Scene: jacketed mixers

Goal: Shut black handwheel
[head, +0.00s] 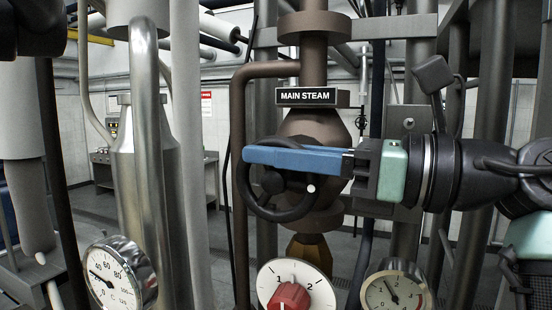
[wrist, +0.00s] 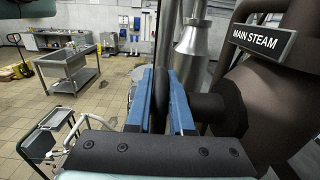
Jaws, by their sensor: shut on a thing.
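The black handwheel (head: 284,217) sits on the front of a brown valve body (head: 310,125) below the MAIN STEAM sign (head: 305,97). A small white dot (head: 310,188) shows at its right side. My gripper (head: 250,156) reaches in from the right, its blue fingers lying across the upper part of the wheel and hiding some of it. In the wrist view the blue fingers (wrist: 166,88) stand on either side of the wheel's black rim (wrist: 162,92) and are shut on it. The wheel's stem runs right to the valve.
Below the valve are a red knob (head: 288,297) on a white dial and a round gauge (head: 395,293). Another gauge (head: 120,275) is at lower left, near a steel pipe (head: 147,180). Vertical pipes crowd both sides. The wrist view shows a sink table (wrist: 70,68) and open floor.

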